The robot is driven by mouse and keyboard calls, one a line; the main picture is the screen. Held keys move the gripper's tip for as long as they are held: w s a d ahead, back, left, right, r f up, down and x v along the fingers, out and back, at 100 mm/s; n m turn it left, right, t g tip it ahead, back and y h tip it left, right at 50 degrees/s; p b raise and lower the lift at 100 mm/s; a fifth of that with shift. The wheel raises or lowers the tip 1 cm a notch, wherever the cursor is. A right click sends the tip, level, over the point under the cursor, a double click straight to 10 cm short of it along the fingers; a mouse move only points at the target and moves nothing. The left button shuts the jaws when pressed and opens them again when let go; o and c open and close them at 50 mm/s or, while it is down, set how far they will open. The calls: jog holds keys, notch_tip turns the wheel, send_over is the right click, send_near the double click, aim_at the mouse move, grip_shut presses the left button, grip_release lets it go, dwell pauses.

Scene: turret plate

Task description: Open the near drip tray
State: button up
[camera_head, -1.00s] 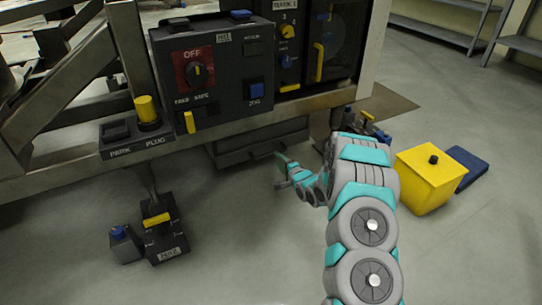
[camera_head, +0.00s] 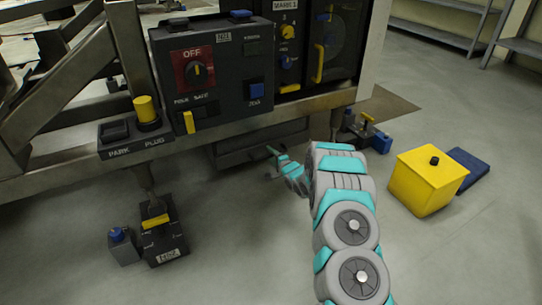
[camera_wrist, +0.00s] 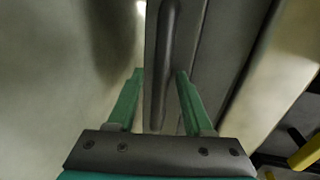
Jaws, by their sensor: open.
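The near drip tray (camera_head: 240,157) is a dark, wide drawer-like box under the frame's lower beam in the head view. It looks closed, though my arm is near its right end. My gripper (camera_head: 274,152) is at the right part of its front, low above the floor. In the wrist view my gripper (camera_wrist: 157,85) is open, its two green fingers apart. A long dark bar-like edge of the tray (camera_wrist: 168,60) runs between the fingers. I cannot tell whether a finger touches it.
A dark control panel (camera_head: 222,100) with a red OFF dial sits above the beam (camera_head: 60,178). A yellow box (camera_head: 425,185) and a blue flat block (camera_head: 472,170) stand on the floor at right. A black jack-like foot (camera_head: 162,240) stands at left. The floor in front is clear.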

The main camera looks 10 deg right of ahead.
grip_shut()
dwell(1.3)
